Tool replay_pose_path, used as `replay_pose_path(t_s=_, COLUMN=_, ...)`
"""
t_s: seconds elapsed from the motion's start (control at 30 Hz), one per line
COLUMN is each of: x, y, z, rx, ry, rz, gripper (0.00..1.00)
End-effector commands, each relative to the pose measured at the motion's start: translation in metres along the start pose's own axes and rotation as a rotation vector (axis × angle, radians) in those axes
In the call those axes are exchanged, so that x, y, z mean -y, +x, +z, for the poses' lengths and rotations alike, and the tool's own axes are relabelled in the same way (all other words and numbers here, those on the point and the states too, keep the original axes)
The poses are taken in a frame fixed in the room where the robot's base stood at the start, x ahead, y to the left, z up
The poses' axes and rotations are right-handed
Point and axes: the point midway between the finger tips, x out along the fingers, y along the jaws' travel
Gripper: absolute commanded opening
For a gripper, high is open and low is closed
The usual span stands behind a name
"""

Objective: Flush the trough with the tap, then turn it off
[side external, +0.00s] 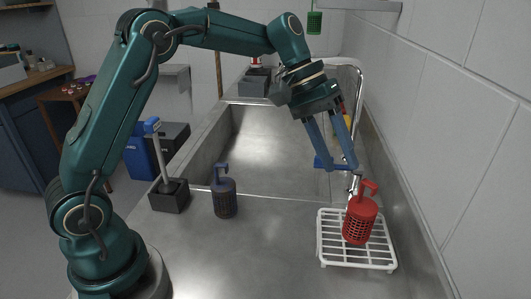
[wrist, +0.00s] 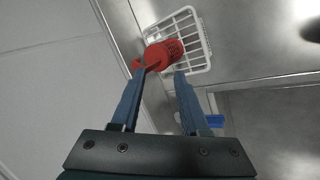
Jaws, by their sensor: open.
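The trough (side external: 265,135) is a long grey metal basin behind the front counter; I see no water in it. The tap (side external: 361,85) is a tall chrome pipe bent over at the trough's right side, and its lower part is partly hidden by my gripper. A blue lever-like piece (side external: 325,162) shows by my fingers at the tap's foot; a blue piece also shows in the wrist view (wrist: 214,121), right of my right finger. My gripper (side external: 341,167) is open, pointing down close to the lever. Contact with it cannot be told. In the wrist view my fingers (wrist: 159,75) are apart.
A red perforated holder (side external: 359,222) stands on a white wire rack (side external: 325,250) just in front of my gripper. A dark blue holder (side external: 225,200) and a black block with an upright handle (side external: 169,196) stand at left. A wall (side external: 440,120) bounds the right.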

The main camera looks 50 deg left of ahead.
Motion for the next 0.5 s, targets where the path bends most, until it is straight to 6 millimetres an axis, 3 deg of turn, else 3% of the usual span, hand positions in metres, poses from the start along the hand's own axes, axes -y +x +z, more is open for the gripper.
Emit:
replay_pose_path(t_s=0.13, x=-0.005, y=0.004, z=-0.001, rx=0.112, ry=-0.364, rz=0.216, gripper=0.45)
replay_pose_path(t_s=0.23, x=-0.009, y=-0.003, z=-0.013, rx=0.197, ry=-0.673, rz=0.405, gripper=0.45)
replay_pose_path(t_s=0.37, x=-0.001, y=-0.020, z=-0.042, rx=0.296, ry=-1.056, rz=0.658, gripper=0.45)
replay_pose_path(t_s=0.5, x=0.025, y=-0.043, z=-0.076, rx=0.378, ry=-1.402, rz=0.916, gripper=0.45)
